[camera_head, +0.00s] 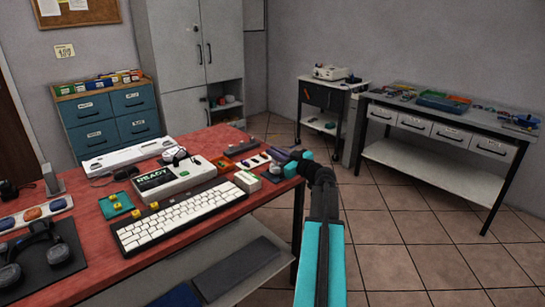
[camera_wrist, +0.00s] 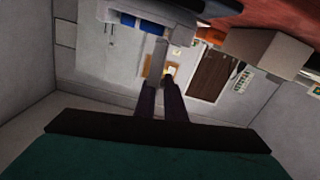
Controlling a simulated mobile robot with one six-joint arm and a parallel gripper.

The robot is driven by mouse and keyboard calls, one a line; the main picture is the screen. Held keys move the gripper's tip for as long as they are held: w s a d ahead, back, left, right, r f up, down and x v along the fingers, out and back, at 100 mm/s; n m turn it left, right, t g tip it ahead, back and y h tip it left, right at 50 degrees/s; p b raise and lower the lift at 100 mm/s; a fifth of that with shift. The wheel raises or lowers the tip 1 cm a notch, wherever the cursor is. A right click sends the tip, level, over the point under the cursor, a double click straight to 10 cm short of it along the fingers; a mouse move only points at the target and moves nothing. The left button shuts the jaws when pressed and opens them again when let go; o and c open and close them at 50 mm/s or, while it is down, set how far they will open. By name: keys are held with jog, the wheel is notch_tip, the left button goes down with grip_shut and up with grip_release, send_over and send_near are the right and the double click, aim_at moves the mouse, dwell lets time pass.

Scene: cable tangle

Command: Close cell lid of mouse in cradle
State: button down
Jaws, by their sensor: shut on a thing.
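A white and black mouse-like thing (camera_head: 175,155) sits at the back of the white device marked READY (camera_head: 165,180) on the red desk. I take these for the mouse and its cradle. The cell lid is too small to make out. My gripper (camera_head: 282,160) is at the desk's right end, well to the right of the mouse. In the wrist view, the dark fingers (camera_wrist: 162,92) are close together on a narrow grey piece (camera_wrist: 160,50). I cannot tell what this piece is. The wrist view does not clearly show the mouse.
A white keyboard (camera_head: 180,215) lies at the desk's front, with a small pale box (camera_head: 247,181) near its right end. A teal pad (camera_head: 116,205) and a headset (camera_head: 38,250) are to the left. A side table (camera_head: 455,125) and trolley stand at the right; the tiled floor between is clear.

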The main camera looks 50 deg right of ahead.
jog(key=d+m+b, duration=0.1)
jog(key=m+b, duration=0.1)
jog(key=m, duration=0.1)
jog(key=d+m+b, duration=0.1)
jog(key=b, duration=0.1)
jog(key=shift+d+f+m, duration=0.25)
jog(key=shift+d+m, duration=0.05)
jog(key=shift+d, duration=0.05)
jog(key=d+m+b, duration=0.1)
jog(key=m, duration=0.1)
jog(key=d+m, duration=0.1)
jog(key=m, duration=0.1)
jog(key=shift+s+f+b, duration=0.1)
jog(key=shift+f+b, duration=0.25)
jog(key=shift+f, duration=0.05)
jog(key=m, duration=0.1)
jog(key=d+f+m, duration=0.1)
jog(key=m, duration=0.1)
jog(key=shift+s+d+f+m, duration=0.1)
jog(key=shift+m, duration=0.2)
jog(key=shift+d+f+m, duration=0.2)
jog(key=shift+f+m, duration=0.15)
jog(key=shift+m, duration=0.45)
jog(key=shift+d+f+m, duration=0.15)
jog(key=shift+f+m, duration=0.2)
jog(key=shift+m, duration=0.45)
jog(key=c, duration=2)
grip_release()
